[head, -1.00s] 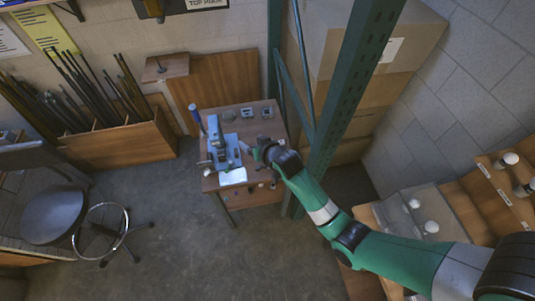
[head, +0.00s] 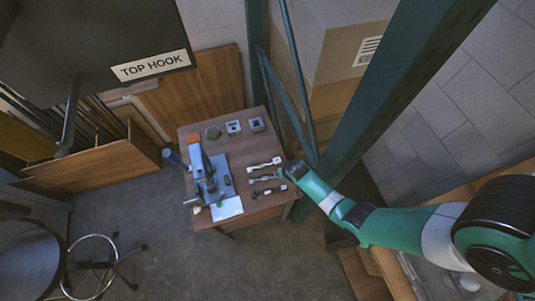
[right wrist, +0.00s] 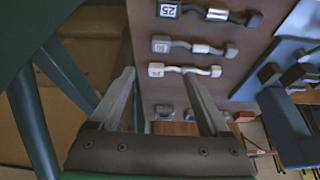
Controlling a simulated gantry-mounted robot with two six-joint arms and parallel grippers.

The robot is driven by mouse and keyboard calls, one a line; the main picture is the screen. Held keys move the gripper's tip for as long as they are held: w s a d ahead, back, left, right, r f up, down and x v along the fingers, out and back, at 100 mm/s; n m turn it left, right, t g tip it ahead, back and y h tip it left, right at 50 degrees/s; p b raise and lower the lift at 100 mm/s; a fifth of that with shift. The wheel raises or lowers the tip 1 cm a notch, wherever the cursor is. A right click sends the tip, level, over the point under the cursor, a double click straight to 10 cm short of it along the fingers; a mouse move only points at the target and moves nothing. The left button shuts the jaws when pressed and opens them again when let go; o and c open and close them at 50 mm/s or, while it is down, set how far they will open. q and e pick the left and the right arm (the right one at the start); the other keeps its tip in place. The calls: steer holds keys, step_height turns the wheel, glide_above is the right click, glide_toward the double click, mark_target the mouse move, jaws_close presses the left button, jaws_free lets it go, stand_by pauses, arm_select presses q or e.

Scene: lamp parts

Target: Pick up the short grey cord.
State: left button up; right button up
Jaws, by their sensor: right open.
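Three short cords with block ends lie apart in a row on the small wooden table. The grey cord (head: 263,178) is in the middle, between a white cord (head: 264,164) and a darker cord (head: 269,190). The right wrist view also shows the grey cord (right wrist: 190,46), the white cord (right wrist: 183,70) and the darker cord marked 25 (right wrist: 210,13). My right gripper (right wrist: 158,75) is open and empty at the table's right side. In that view its fingertips appear nearest the white cord; their height above the table is unclear. My left gripper is out of view.
A blue fixture (head: 208,178) stands left of the cords, with a white sheet (head: 227,208) in front. Several small parts, including a grey square one (head: 233,127), sit at the table's back. A green rack post (head: 385,85) rises close to my right arm.

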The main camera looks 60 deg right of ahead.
mark_target(267, 178)
steer(key=b+x, duration=0.5)
steer(key=shift+f, duration=0.45)
steer(key=b+x, duration=0.3)
steer(key=x, duration=0.2)
steer(key=shift+d, duration=0.1)
steer(key=shift+w, duration=0.1)
jaws_close()
